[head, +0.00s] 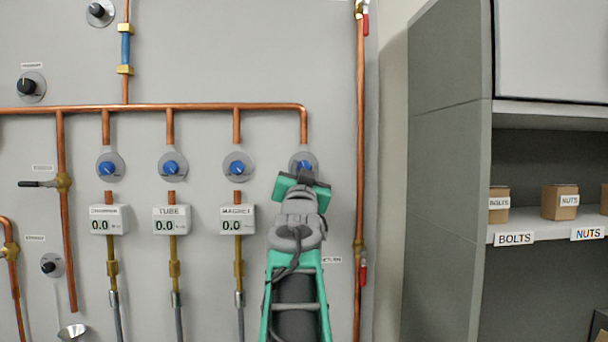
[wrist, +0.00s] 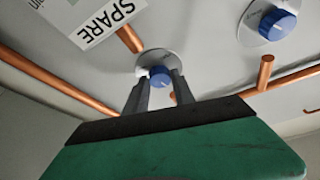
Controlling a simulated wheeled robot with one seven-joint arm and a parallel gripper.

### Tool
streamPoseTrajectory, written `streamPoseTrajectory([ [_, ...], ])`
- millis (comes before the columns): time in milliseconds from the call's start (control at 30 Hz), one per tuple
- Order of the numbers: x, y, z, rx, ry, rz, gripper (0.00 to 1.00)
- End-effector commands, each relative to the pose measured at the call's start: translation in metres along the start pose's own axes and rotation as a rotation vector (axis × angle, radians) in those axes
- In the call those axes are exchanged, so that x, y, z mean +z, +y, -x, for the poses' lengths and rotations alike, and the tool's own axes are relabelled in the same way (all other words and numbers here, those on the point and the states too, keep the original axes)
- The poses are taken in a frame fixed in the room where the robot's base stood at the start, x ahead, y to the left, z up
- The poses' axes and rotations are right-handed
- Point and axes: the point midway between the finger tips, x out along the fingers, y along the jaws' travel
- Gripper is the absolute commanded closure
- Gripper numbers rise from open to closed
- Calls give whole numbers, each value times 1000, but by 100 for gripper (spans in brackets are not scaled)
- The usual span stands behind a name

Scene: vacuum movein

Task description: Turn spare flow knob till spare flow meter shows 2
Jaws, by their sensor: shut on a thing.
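The spare flow knob (wrist: 158,77) is a small blue knob on a round grey plate. My gripper (wrist: 159,82) has its two dark fingers on either side of it and is shut on it. In the head view the knob (head: 305,165) is mostly covered by my gripper (head: 303,175), the fourth in a row of blue knobs. The spare flow meter (wrist: 97,18) shows at the upper left in the wrist view, with its SPARE label readable. Its digits are out of that view, and in the head view my arm hides it, so its reading cannot be seen.
Three other blue knobs sit left of mine, over meters CHAMBER (head: 109,220), TUBE (head: 171,220) and MAGNET (head: 237,220), each reading 0.0. A copper pipe (head: 360,150) with red-handled valves runs to the right. A shelf (head: 540,228) with boxes stands farther right.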

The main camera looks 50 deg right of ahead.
Motion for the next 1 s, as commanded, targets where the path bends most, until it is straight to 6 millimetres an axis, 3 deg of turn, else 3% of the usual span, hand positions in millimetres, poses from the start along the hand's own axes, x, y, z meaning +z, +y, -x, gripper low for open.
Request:
streamPoseTrajectory([
  [233, -1, 0, 0, -1, 1, 1, 100],
  [267, -1, 0, 0, -1, 1, 1, 68],
  [500, 0, 0, 0, -1, 0, 1, 48],
  [800, 0, 0, 4, -2, 0, 1, 48],
  [1000, 2, -1, 40, -4, 3, 1, 48],
])
